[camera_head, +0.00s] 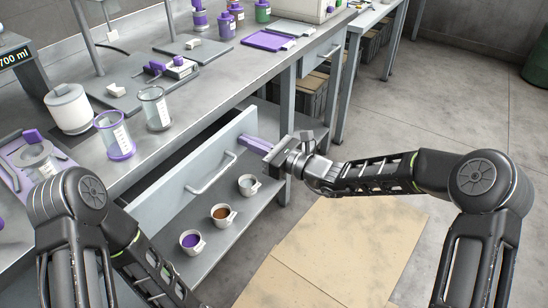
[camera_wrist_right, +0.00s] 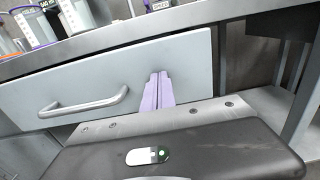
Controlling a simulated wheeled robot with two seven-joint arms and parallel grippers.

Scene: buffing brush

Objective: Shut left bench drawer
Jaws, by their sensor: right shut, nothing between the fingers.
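The left bench drawer (camera_head: 170,195) is a light grey panel with a silver bar handle (camera_head: 212,174). It stands out from under the bench top, with a dark gap behind its upper edge. My right gripper (camera_head: 246,141) is shut and empty, its purple fingers at the right end of the drawer front. In the right wrist view the drawer front (camera_wrist_right: 95,85) fills the middle, with the handle (camera_wrist_right: 85,104) left of the shut fingers (camera_wrist_right: 158,92). The fingertips are at or very close to the panel; I cannot tell if they touch. My left gripper is out of view.
Three cups (camera_head: 222,215) stand on a low shelf below the drawer. Beakers (camera_head: 157,108), a white jar (camera_head: 69,108) and purple tools crowd the bench top (camera_head: 225,62). Another drawer (camera_head: 322,52) is further right. The floor right of the bench has cardboard sheets (camera_head: 345,245) and free room.

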